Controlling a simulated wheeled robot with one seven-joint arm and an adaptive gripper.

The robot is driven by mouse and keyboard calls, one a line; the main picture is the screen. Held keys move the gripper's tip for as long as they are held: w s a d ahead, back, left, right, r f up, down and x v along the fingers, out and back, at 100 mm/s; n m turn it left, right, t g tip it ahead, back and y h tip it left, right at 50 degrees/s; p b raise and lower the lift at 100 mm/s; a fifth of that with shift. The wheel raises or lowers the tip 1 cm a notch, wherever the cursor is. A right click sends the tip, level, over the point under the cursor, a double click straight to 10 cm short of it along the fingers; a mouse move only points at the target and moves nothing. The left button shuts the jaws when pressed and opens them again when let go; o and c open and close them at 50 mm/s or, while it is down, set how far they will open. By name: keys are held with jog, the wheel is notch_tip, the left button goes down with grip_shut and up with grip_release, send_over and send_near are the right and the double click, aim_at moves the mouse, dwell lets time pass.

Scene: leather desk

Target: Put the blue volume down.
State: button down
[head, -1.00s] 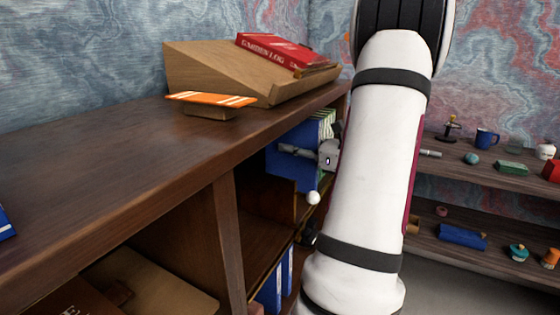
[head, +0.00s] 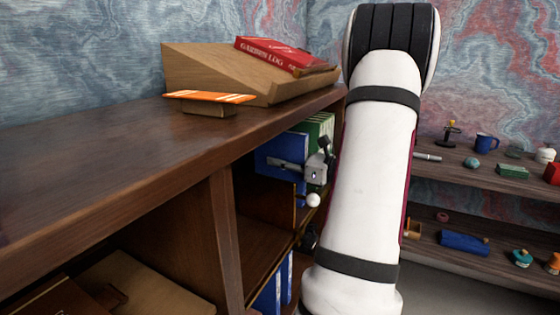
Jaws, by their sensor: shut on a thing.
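The blue volume (head: 282,148) is upright at the mouth of the shelf compartment under the desk top. My gripper (head: 290,165) is shut on it, with a grey finger lying across its blue face. My white arm hides the space to the right of the gripper. Green volumes (head: 319,124) stand just behind and to the right of the blue volume. Whether the blue volume's bottom touches the shelf board cannot be told.
The desk top (head: 130,150) above carries a wooden slope (head: 220,75) with a red log book (head: 280,53), and an orange striped item (head: 208,97). More blue binders (head: 272,291) stand on the lower shelf. Shelves with small objects (head: 480,205) are at the right.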

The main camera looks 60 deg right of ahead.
jog(key=c, duration=1.4)
grip_release()
jog(key=s+p, duration=0.1)
jog(key=s, duration=0.7)
jog(key=s+d+p, duration=0.1)
jog(key=s, duration=0.3)
jog(key=shift+p, duration=0.3)
